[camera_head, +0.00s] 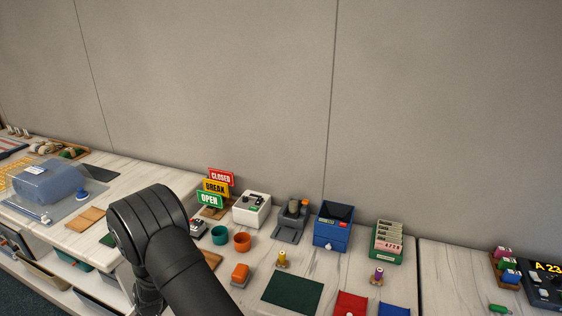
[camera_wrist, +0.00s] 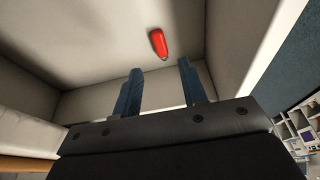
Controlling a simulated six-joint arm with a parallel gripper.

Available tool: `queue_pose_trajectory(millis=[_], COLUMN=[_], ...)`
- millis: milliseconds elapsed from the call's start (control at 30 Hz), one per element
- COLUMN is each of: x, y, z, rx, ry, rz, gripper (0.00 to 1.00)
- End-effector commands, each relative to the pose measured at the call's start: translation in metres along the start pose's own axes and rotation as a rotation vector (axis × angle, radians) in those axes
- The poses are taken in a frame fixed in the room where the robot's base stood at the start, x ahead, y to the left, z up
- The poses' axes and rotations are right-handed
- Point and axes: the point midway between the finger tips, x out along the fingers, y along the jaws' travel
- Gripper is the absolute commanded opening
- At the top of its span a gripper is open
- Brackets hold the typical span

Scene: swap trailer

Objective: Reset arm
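In the wrist view my gripper (camera_wrist: 160,68) shows two blue fingers standing well apart, with nothing between them. A red, rounded, elongated object (camera_wrist: 158,43) lies beyond the fingertips on a pale surface, apart from the fingers. Pale walls enclose this space on the sides. In the head view my black arm (camera_head: 155,225) bends at the lower left, over the front of the counter. My gripper is hidden from that view.
The counter holds CLOSED, BREAK and OPEN signs (camera_head: 212,188), a white device (camera_head: 252,208), teal (camera_head: 220,235) and orange (camera_head: 242,241) cups, a blue box (camera_head: 332,232) and a green card box (camera_head: 386,243). Open bins (camera_head: 47,279) sit below at left. A clear-lidded case (camera_head: 47,183) stands farther left.

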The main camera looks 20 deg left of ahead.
Motion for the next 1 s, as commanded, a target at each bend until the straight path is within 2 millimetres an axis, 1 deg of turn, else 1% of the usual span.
queue_pose_trajectory(millis=[33, 100, 500, 600, 767, 800, 1000], x=[0.009, 0.02, 0.08, 0.058, 0.032, 0.027, -0.001], y=[-0.001, 0.0, 0.0, 0.0, 0.0, 0.007, 0.029], z=[0.001, 0.001, 0.002, -0.006, -0.013, -0.007, 0.013], rx=[0.0, 0.001, 0.0, 0.001, 0.0, 0.004, 0.005], ry=[-0.003, -0.003, -0.003, 0.004, 0.003, 0.001, 0.001], rz=[-0.001, -0.001, 0.0, 0.001, 0.0, 0.0, 0.0], gripper=[0.39, 0.39, 0.39, 0.39, 0.39, 0.39, 0.39])
